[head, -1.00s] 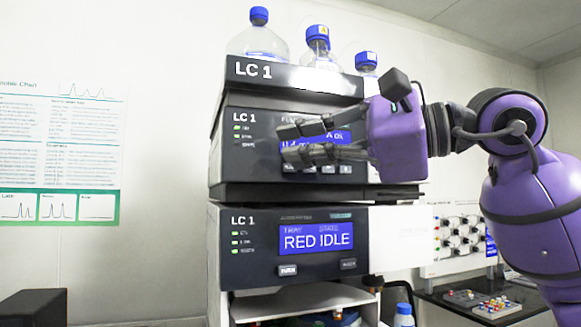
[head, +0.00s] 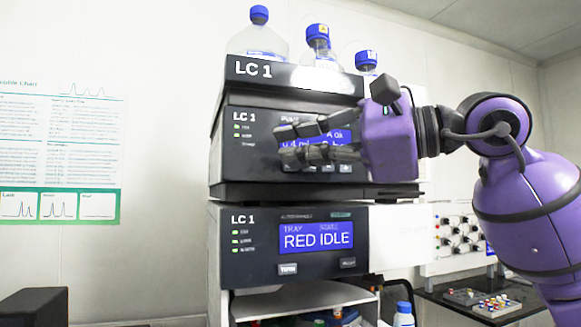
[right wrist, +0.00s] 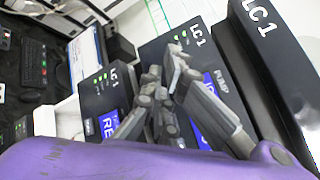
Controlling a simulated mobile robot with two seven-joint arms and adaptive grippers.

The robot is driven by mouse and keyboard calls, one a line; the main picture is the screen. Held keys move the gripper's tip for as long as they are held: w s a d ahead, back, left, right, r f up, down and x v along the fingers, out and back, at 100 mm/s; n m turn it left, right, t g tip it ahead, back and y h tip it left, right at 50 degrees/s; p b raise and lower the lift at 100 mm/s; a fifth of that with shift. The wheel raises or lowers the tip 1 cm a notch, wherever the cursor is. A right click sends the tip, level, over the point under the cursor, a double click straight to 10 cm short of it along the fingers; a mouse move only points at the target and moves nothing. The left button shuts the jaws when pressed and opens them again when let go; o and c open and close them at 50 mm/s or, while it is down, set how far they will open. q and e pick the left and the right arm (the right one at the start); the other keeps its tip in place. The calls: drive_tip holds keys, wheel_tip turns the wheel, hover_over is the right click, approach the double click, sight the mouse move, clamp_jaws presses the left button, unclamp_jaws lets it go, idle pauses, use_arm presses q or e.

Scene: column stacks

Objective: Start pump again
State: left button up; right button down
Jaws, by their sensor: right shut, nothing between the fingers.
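The pump module (head: 256,122), marked LC 1, is the middle unit of the stack. Its blue display (head: 343,136) and the row of buttons below it (head: 345,167) are partly hidden behind my right gripper (head: 282,146). This gripper is shut and empty, with its fingers across the pump's front, pointing left. I cannot tell whether they touch the panel. In the right wrist view the fingers (right wrist: 167,66) lie over the pump front (right wrist: 184,42) and its blue display (right wrist: 221,84). My left gripper is not in view.
Below the pump, an autosampler module (head: 262,260) shows RED IDLE on its display (head: 316,238), with two buttons under it. Blue-capped bottles (head: 263,40) stand in the top tray (head: 293,78). A side bench (head: 440,295) holds small coloured items. Open space lies left of the stack.

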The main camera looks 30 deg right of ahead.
drive_tip(key=shift+w, duration=0.15)
idle(0.6)
drive_tip(key=shift+w+d, duration=0.1)
drive_tip(key=shift+w, duration=0.15)
idle(0.4)
drive_tip(key=shift+w+d, duration=0.1)
drive_tip(key=shift+w, duration=0.3)
drive_tip(key=shift+s, duration=0.1)
idle(0.5)
drive_tip(key=shift+s+a, duration=0.2)
drive_tip(key=shift+s, duration=0.5)
drive_tip(key=shift+s, duration=0.1)
drive_tip(key=shift+s+a, duration=0.2)
drive_tip(key=shift+s, duration=0.6)
drive_tip(key=shift+s+a, duration=0.2)
drive_tip(key=shift+s, duration=0.55)
drive_tip(key=shift+s+a, duration=0.2)
drive_tip(key=shift+s, duration=0.6)
